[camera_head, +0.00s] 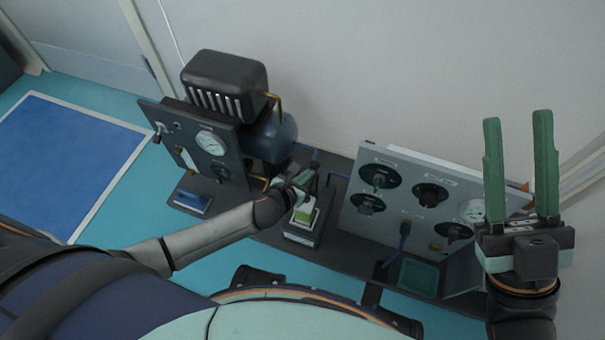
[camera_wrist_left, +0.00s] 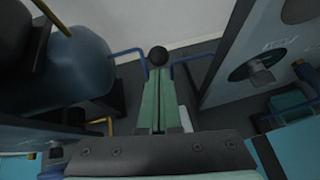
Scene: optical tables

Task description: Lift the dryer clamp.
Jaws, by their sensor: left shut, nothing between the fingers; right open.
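I take the black round knob (camera_wrist_left: 158,56) in the left wrist view to be part of the dryer clamp; the rest of the clamp is hidden behind my fingers. My left gripper (camera_head: 302,178) is over the device. In the left wrist view its green fingers (camera_wrist_left: 158,78) are shut together with nothing between them, their tips just below the knob. Whether they touch it I cannot tell. My right gripper (camera_head: 517,118) is open and empty, pointing up at the right.
A panel with a gauge (camera_head: 210,143), a black ribbed unit (camera_head: 225,82) and a blue tank (camera_head: 270,135) stand to the left. A light panel with several black knobs (camera_head: 430,194) stands to the right. A green tray (camera_head: 418,277) sits before it. The wall is close behind.

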